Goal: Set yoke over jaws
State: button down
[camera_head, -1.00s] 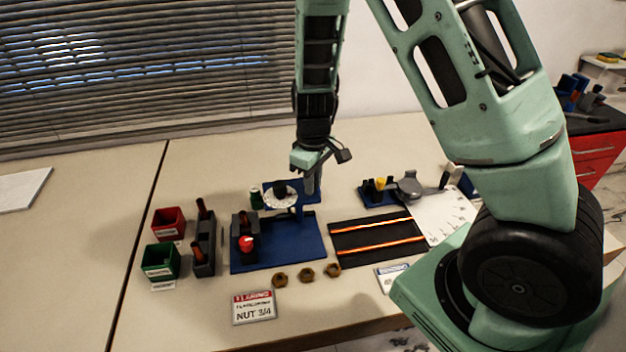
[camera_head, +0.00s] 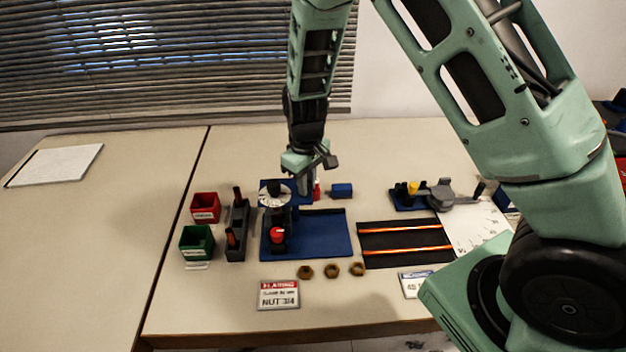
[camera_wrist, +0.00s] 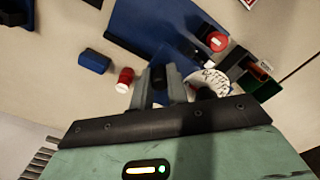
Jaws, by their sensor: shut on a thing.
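The blue yoke with a white round dial (camera_head: 272,197) is in my gripper (camera_head: 307,187). In the wrist view the dial (camera_wrist: 208,80) shows at the right of my gripper (camera_wrist: 160,88), whose fingers are shut on a dark part between them. The dark jaws (camera_head: 283,219) with a red knob (camera_head: 278,235) stand at the left of the blue baseplate (camera_head: 325,240). In the head view the dial sits just above and behind the jaws. I cannot tell whether yoke and jaws touch; the yoke's underside is hidden.
Red (camera_head: 205,207) and green (camera_head: 197,241) bins and a dark rack (camera_head: 238,230) stand close on the left. Several nuts (camera_head: 331,270) lie in front. A blue block (camera_head: 342,190) and red cylinder (camera_wrist: 125,79) stand behind. A striped black mat (camera_head: 404,243) lies right.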

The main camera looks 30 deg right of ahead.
jog(key=c, duration=1.4)
grip_release()
jog(key=shift+w+a, duration=0.15)
jog(key=shift+a, duration=0.2)
jog(key=shift+o, duration=0.2)
jog(key=shift+d, duration=0.1)
notch_tip(320, 180, up, 18)
jog(key=b, duration=0.1)
jog(key=shift+f+b, duration=0.25)
jog(key=shift+b, duration=0.15)
jog(key=s+a+n, duration=0.1)
jog(key=s+a, duration=0.2)
jog(key=s, duration=0.6)
jog(key=s+a+f+n, duration=0.1)
jog(key=s+a, duration=0.2)
jog(key=s, duration=0.6)
jog(key=s+a+n, duration=0.1)
jog(key=s+a, duration=0.2)
jog(key=s, duration=0.6)
jog(key=shift+s+a+f+y, duration=0.3)
jog(key=shift+a+f, duration=0.1)
